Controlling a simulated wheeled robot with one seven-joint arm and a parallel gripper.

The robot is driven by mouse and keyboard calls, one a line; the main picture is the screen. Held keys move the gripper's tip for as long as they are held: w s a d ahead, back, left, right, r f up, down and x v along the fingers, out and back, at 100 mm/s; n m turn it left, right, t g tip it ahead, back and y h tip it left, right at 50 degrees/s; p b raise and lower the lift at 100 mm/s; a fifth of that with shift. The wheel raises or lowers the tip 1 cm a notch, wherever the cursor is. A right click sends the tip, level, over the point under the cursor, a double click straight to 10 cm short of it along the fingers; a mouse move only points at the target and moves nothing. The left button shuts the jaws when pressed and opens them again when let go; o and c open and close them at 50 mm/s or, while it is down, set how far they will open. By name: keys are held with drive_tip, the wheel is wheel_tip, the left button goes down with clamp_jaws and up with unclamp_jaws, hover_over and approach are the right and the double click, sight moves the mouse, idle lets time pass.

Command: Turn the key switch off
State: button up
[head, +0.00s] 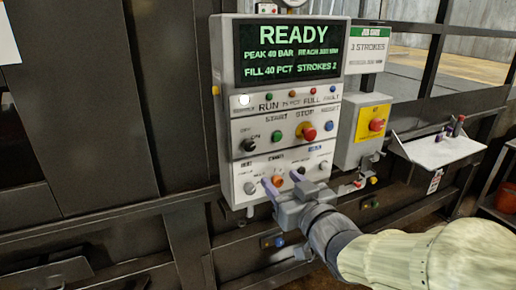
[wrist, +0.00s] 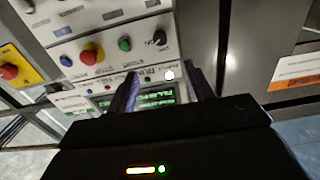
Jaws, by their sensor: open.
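The key switch (head: 247,145) is a small black round switch at the left of the panel's middle row, beside an "ON" label. It also shows in the wrist view (wrist: 160,38), where the picture is turned over. Which way it points is too small to tell. My gripper (head: 284,180) is open, its two purple fingers in front of the lower row of knobs, below and right of the key switch in the head view. In the wrist view the fingers (wrist: 162,84) are apart with nothing between them, and the key switch lies beyond the tips.
The control panel (head: 226,120) has a "READY" screen (head: 292,52), a lit white lamp (head: 244,100), a green start button (head: 277,137) and a red stop button (head: 308,132). A yellow-plated box with a red button (head: 376,125) and a small shelf (head: 440,150) stand to the right.

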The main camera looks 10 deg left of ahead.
sight(251, 148)
drive_tip(key=p+x, duration=0.5)
drive_tip(key=x, duration=1.2)
drive_tip(key=c, duration=1)
drive_tip(key=shift+o, duration=0.2)
